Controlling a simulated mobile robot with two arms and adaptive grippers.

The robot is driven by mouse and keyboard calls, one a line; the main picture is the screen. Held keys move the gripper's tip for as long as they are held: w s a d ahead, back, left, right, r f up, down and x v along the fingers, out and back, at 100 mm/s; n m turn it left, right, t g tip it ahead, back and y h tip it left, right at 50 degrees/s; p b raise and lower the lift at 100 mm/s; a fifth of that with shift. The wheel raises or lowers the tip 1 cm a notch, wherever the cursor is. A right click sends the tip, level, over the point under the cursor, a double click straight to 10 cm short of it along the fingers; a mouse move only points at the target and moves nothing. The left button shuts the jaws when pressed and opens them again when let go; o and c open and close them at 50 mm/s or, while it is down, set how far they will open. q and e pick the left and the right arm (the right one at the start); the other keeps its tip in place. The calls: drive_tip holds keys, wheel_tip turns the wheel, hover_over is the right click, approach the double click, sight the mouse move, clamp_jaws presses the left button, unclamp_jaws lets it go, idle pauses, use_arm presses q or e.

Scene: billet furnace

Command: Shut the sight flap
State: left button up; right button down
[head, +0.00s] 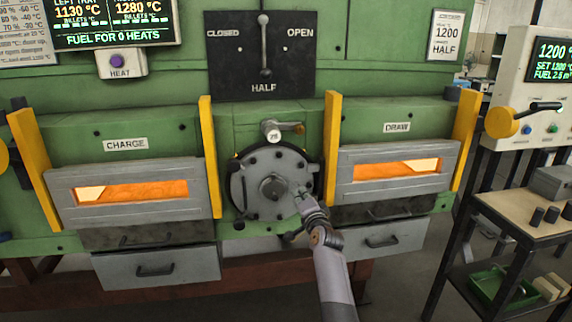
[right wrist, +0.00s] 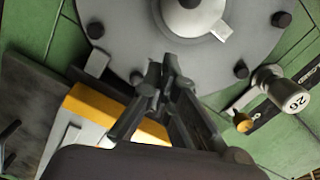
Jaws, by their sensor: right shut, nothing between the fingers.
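A round grey bolted plate (head: 247,170) sits in the middle of the green furnace front, between the charge and draw doors. A round grey hub with a small tab, perhaps the sight flap (head: 272,188), is at its centre; whether it stands open I cannot tell. In the right wrist view the hub (right wrist: 190,14) is at the top, its tab pointing to the lower right. My right gripper (head: 302,196) is shut and empty, in front of the plate's lower right part. Its fingertips (right wrist: 165,72) show below the hub, apart from it. My left gripper is out of view.
A small valve marked 26 (head: 271,131) juts out above the plate. Yellow posts (head: 331,150) flank the glowing charge door (head: 130,188) and draw door (head: 395,170). A workbench (head: 520,214) stands at the right.

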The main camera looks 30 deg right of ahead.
sight(275, 193)
drive_tip(key=a+f+m, duration=0.1)
drive_tip(key=m, duration=0.1)
drive_tip(key=a+f+m, duration=0.1)
drive_tip(key=m, duration=0.1)
drive_tip(key=w+a+f+m+b, duration=0.1)
drive_tip(key=m, duration=0.1)
drive_tip(key=shift+a+f+m, duration=0.15)
drive_tip(key=shift+a+m, duration=0.2)
drive_tip(key=shift+m, duration=0.05)
drive_tip(key=shift+f, duration=0.1)
idle(0.5)
